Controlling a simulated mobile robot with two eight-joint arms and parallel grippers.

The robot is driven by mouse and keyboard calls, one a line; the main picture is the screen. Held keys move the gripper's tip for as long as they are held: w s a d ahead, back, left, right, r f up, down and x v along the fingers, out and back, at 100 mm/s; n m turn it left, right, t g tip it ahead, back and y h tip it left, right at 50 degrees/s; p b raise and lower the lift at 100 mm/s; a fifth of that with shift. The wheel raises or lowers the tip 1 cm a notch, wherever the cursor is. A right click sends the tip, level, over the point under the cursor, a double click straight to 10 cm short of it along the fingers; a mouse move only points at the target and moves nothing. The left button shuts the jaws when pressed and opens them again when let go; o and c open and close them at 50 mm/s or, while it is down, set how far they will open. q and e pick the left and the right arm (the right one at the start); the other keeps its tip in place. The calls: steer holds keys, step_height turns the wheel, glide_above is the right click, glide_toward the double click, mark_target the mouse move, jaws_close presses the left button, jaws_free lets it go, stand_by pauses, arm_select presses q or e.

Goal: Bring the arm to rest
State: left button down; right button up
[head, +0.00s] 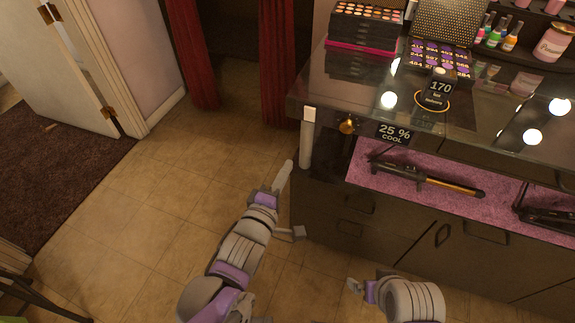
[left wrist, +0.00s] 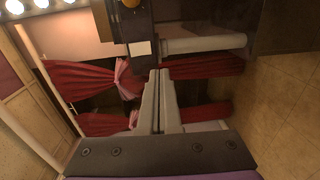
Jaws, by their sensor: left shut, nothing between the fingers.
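My left arm reaches up from the bottom of the head view. Its gripper (head: 286,168) is shut and empty, in the open air just left of the counter's front corner. In the left wrist view the two fingers (left wrist: 159,76) lie together with nothing between them. Part of my right arm (head: 408,300) shows at the bottom of the head view, in front of the counter. Its finger state cannot be made out.
A dark glossy counter (head: 345,88) fills the right, with a pale upright post (head: 307,140) at its corner close to my left gripper. Curling irons (head: 428,179) lie on its pink shelf (head: 362,170). Red curtains (head: 278,65) hang behind. The tiled floor (head: 150,215) on the left is clear.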

arm_select(q)
steer(key=shift+a, duration=0.1)
stand_by(0.3)
steer(key=s+a+f+m+g+y, duration=0.3)
steer(key=s+a+f+m+g, duration=0.35)
steer(key=s, duration=0.35)
steer(key=s+a+f+m+g+y, duration=0.2)
steer(key=s+a+f+m+g, duration=0.4)
steer(key=s+a, duration=0.25)
step_height(320, 180, up, 17)
steer(key=m+t+p, duration=0.1)
steer(key=m+p, duration=0.1)
steer(key=p, duration=1.4)
steer(key=shift+d+t, duration=0.15)
steer(key=shift+t, duration=0.2)
arm_select(e)
step_height(320, 180, up, 18)
steer(key=w, duration=0.2)
steer(key=shift+t, duration=0.4)
arm_select(q)
steer(key=shift+s+r, duration=0.1)
steer(key=shift+s, duration=0.05)
arm_select(e)
steer(key=shift+s, duration=0.15)
